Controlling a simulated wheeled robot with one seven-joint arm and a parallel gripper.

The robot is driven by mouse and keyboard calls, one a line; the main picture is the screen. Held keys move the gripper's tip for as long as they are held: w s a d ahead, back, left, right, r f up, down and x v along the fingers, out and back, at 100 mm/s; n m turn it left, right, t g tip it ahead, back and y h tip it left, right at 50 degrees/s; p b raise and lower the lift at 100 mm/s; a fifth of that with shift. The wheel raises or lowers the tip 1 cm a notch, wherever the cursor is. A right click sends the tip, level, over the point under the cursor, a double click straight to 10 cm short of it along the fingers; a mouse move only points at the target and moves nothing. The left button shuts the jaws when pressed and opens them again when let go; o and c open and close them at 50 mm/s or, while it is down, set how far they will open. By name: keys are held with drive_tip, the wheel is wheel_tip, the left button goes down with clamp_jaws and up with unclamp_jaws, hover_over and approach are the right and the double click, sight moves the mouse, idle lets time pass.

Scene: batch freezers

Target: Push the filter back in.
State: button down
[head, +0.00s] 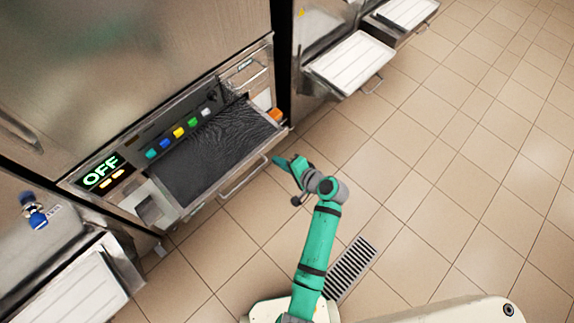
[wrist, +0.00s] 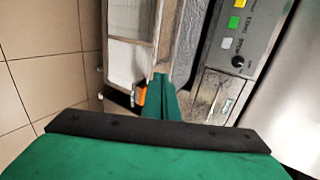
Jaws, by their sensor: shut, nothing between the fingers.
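The filter (head: 222,148) is a dark, mesh-like panel in a metal frame with a bar handle (head: 243,178) along its front. It sticks out from the freezer front, below the row of coloured buttons. In the wrist view, part of the dark filter (wrist: 201,38) shows beside the button panel. My gripper (head: 281,162) is shut and empty near the frame's front right corner. In the wrist view its green fingers (wrist: 165,88) point at the frame end; I cannot tell whether they touch it.
The control panel has a lit OFF display (head: 101,172). An orange block (head: 275,115) sits by the frame's right end. A neighbouring freezer's white tray (head: 350,60) juts out at the upper right. A floor grate (head: 351,268) lies beside my arm. The tiled floor to the right is clear.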

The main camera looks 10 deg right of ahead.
sight(262, 150)
drive_tip(key=w+a, duration=0.1)
drive_tip(key=w+a+f, duration=0.1)
drive_tip(key=w, duration=0.1)
drive_tip(key=shift+w+a, duration=0.15)
drive_tip(key=shift+a, duration=0.05)
drive_tip(key=shift+w+a, duration=0.5)
drive_tip(key=shift+w, duration=0.15)
